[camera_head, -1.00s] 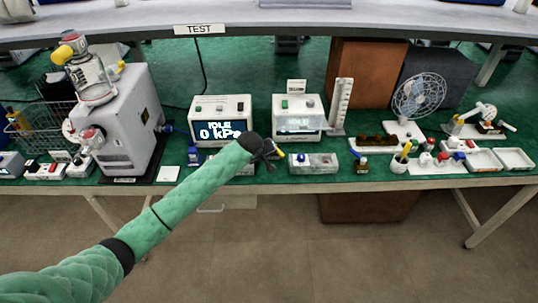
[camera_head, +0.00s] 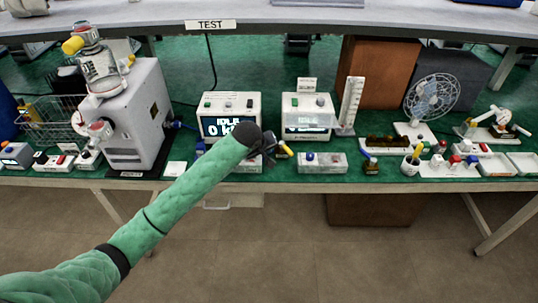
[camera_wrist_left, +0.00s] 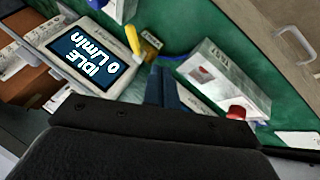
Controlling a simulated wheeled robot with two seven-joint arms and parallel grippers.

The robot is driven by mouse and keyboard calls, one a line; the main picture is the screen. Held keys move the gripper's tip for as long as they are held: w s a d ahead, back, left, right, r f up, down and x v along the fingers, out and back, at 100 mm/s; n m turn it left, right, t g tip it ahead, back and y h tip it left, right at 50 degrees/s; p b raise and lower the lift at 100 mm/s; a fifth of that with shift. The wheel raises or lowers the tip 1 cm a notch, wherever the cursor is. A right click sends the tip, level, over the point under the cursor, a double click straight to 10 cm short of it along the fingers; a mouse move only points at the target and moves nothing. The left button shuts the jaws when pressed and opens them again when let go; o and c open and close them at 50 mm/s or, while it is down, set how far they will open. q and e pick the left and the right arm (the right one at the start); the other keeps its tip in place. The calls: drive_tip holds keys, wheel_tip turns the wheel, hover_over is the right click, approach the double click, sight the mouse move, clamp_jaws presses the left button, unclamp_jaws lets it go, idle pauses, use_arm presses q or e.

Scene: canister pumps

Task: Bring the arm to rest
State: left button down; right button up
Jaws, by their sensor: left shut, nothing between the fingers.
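My left arm, in a green quilted sleeve, reaches in from the lower left of the head view. My left gripper (camera_head: 270,150) is at its end, dark and small, in front of the bench's front edge near the pressure display box (camera_head: 229,103). It is shut and empty. The arm end covers part of that display's reading. In the left wrist view the dark fingers (camera_wrist_left: 168,88) point toward the bench, with a flow display box (camera_wrist_left: 90,62) reading "IDLE 0 L/min" to the left and a clear box (camera_wrist_left: 225,78) to the right. My right gripper is not in view.
The green bench holds a large grey pump machine (camera_head: 140,115) at left, a second display box (camera_head: 307,118), a small fan (camera_head: 431,95) and a cup of tools (camera_head: 410,166) at right. A low clear-lidded box (camera_head: 322,162) lies right of the gripper. Open floor is in front.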

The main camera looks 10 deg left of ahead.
use_arm(q)
drive_tip(key=s+f+m+g, duration=0.15)
drive_tip(key=s+f, duration=0.25)
drive_tip(key=s, duration=0.6)
drive_tip(key=s+f+m, duration=0.2)
drive_tip(key=s+f, duration=0.2)
drive_tip(key=s, duration=0.6)
drive_tip(key=s+a+f+m+g+y, duration=0.15)
drive_tip(key=s+a, duration=0.35)
drive_tip(key=s, duration=0.7)
drive_tip(key=s+a+f+m+y, duration=0.15)
drive_tip(key=s+a, duration=0.25)
drive_tip(key=s, duration=0.9)
wheel_tip(320, 180, down, 22)
drive_tip(key=w+d+g+h, duration=0.1)
drive_tip(key=w+d, duration=0.1)
drive_tip(key=s+f, duration=0.3)
drive_tip(key=f, duration=0.8)
drive_tip(key=s+f+g, duration=0.1)
drive_tip(key=s+f, duration=0.3)
drive_tip(key=f, duration=0.8)
drive_tip(key=shift+d+m, duration=0.15)
drive_tip(key=shift+m, duration=0.3)
drive_tip(key=shift+s, duration=0.1)
